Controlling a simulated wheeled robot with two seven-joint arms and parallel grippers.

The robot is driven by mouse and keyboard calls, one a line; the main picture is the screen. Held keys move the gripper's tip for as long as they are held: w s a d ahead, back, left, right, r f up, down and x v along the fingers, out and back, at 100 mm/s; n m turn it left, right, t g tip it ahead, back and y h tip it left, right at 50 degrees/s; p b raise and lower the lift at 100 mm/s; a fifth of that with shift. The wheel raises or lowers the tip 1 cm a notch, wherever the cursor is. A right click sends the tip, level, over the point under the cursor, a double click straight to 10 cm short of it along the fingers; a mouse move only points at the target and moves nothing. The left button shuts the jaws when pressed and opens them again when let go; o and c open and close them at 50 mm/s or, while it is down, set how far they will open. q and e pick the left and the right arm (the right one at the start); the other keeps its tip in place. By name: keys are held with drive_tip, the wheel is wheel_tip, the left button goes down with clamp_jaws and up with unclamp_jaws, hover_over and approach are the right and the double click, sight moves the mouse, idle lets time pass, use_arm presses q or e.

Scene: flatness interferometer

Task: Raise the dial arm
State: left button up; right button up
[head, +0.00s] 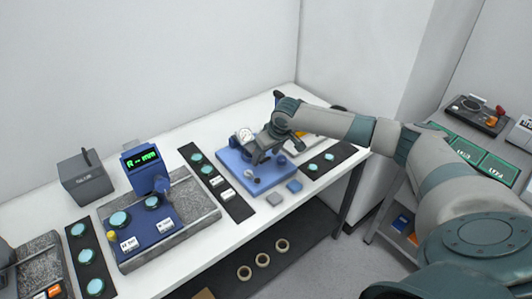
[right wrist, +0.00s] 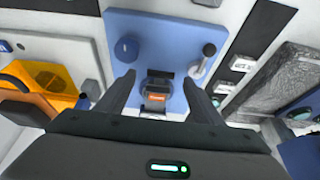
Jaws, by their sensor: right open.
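A blue base (head: 233,160) stands on the white table and carries a round white-faced dial (head: 245,135). My right gripper (head: 262,156) is over this base, beside the dial, and partly hides what is there. In the right wrist view, the blue base (right wrist: 158,25) carries a blue knob (right wrist: 126,47) and a grey post with a dark end (right wrist: 203,58). A dark part with an orange label (right wrist: 158,98) lies between the spread fingers of my right gripper (right wrist: 158,88). Gaps show on both sides of it. I cannot tell whether this part is the dial arm. My left gripper is not in view.
A blue instrument with a green display (head: 143,158) stands on a granite plate (head: 190,196) to the left. Black strips with teal discs (head: 215,180) lie between. A grey box (head: 85,178) stands behind. An orange tray (right wrist: 50,80) is near the gripper.

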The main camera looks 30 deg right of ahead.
drive_tip(key=shift+f, duration=0.15)
drive_tip(key=c, duration=1.5)
drive_tip(key=shift+o, duration=0.2)
drive_tip(key=shift+w, duration=0.1)
